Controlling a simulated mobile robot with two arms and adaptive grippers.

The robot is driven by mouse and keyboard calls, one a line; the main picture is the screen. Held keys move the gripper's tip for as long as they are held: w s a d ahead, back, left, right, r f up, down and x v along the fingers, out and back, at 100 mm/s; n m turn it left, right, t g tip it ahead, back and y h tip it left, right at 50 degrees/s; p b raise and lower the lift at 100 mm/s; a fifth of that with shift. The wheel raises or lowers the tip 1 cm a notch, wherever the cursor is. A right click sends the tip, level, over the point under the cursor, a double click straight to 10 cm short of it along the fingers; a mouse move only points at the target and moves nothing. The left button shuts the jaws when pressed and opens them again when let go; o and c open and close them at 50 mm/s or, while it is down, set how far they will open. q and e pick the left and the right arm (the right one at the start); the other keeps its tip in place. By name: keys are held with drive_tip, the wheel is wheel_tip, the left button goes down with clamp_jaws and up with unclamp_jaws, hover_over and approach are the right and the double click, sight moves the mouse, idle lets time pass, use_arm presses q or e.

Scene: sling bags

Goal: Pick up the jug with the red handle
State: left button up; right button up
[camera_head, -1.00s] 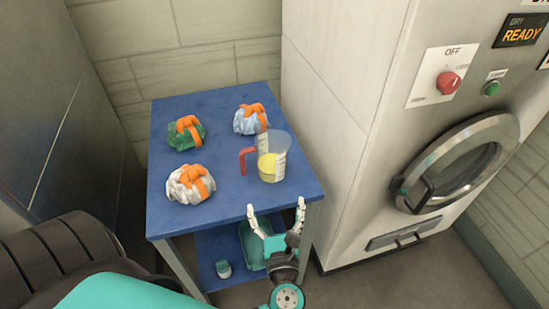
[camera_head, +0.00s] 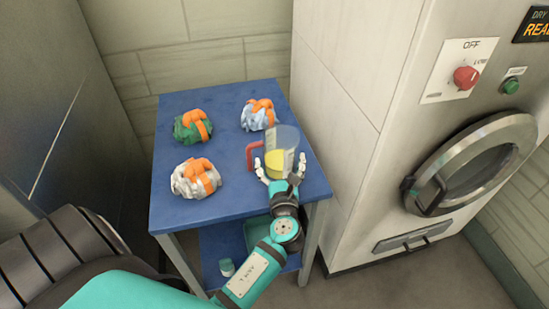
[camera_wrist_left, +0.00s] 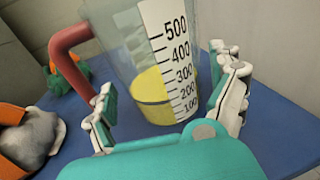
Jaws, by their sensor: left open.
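The clear jug (camera_head: 283,143) with a red handle (camera_head: 254,155) and yellow liquid inside stands upright on the blue table (camera_head: 225,203). In the left wrist view the jug (camera_wrist_left: 130,45) shows a white scale, and its red handle (camera_wrist_left: 68,55) is on the left. My left gripper (camera_head: 281,168) is open at the near side of the jug. In the left wrist view its fingers (camera_wrist_left: 170,95) stand on either side of the jug's lower part. I cannot tell whether they touch it. My right gripper is not in view.
Three bundled bags with orange straps lie on the table: green (camera_head: 193,126), light blue (camera_head: 259,114) and white (camera_head: 195,179). A machine with a round door (camera_head: 470,165) stands close on the right.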

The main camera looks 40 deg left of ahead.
use_arm(q)
drive_tip(key=shift+c, duration=0.2)
drive_tip(key=c, duration=1.1)
drive_tip(key=shift+r, duration=0.1)
drive_tip(key=shift+c, duration=0.7)
drive_tip(key=shift+r, duration=0.1)
